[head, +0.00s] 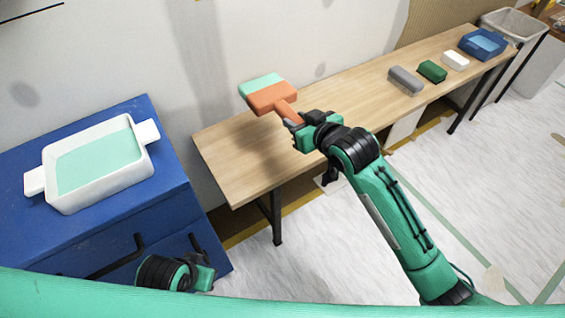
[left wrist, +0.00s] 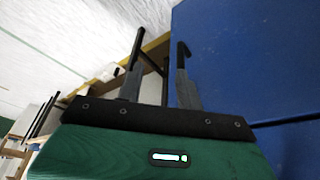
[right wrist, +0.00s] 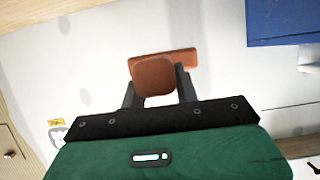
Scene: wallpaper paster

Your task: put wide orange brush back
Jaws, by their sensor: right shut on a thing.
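The wide orange brush (head: 270,98) has an orange body and handle and a pale mint edge. My right gripper (head: 294,122) is shut on its handle and holds it over the left part of the wooden table, apparently above the top. In the right wrist view the brush (right wrist: 155,76) shows between the fingers (right wrist: 158,90), with its handle end towards the camera. My left gripper (head: 200,272) is low in front of the blue cabinet. In the left wrist view its fingers (left wrist: 160,70) are apart with nothing between them.
The wooden table (head: 235,165) has free room at its left. At its far end are a grey block (head: 405,80), a green block (head: 432,71), a white block (head: 456,61) and a blue tray (head: 488,44). A white tray (head: 70,197) with mint liquid stands on the blue cabinet (head: 165,185).

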